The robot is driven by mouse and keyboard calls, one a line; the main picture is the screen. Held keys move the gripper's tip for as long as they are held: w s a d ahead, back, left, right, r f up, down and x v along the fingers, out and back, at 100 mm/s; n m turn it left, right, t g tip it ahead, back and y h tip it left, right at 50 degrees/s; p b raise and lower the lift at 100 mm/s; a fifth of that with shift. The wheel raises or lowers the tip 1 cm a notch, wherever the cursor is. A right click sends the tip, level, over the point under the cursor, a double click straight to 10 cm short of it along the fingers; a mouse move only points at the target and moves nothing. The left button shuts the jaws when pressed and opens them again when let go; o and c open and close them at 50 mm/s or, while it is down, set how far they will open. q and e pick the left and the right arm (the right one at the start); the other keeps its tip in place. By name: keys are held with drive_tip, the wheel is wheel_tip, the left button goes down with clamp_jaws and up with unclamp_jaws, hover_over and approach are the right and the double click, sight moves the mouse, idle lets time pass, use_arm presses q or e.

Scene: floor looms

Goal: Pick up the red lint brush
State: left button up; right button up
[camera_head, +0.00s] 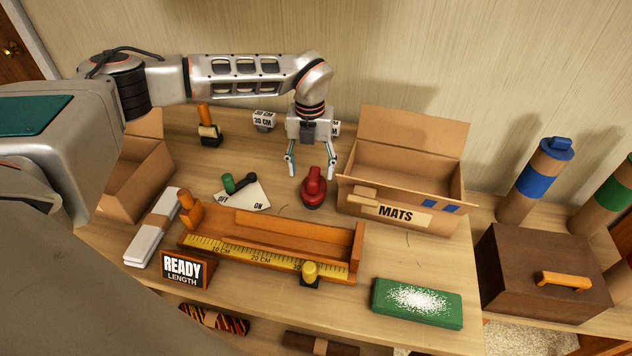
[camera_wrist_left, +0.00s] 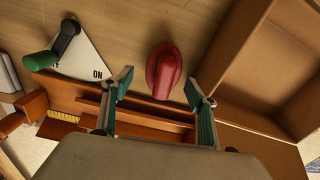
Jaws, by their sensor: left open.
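The red lint brush (camera_head: 314,188) stands on the wooden table between the wooden measuring tray and the MATS box, handle up. My left gripper (camera_head: 310,172) is open and points down just behind and above the brush. In the left wrist view the brush (camera_wrist_left: 163,70) shows between and beyond the two fingertips of my gripper (camera_wrist_left: 158,88), with nothing between the fingers. I cannot tell from these views whether a finger touches it. My right gripper is not in view.
The open MATS cardboard box (camera_head: 353,205) stands close to the right of the brush. The OFF/ON lever plate (camera_head: 245,199) lies to its left. The measuring tray (camera_head: 290,228) lies in front. A green board (camera_head: 385,300) with white specks lies front right.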

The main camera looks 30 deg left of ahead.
use_arm(q)
drive_tip(key=shift+s+f, duration=0.2)
drive_tip(key=shift+f, duration=0.75)
drive_tip(key=f, duration=0.5)
drive_tip(key=shift+w+d, duration=0.1)
drive_tip(key=shift+d, duration=0.3)
drive_tip(key=c, duration=1.6)
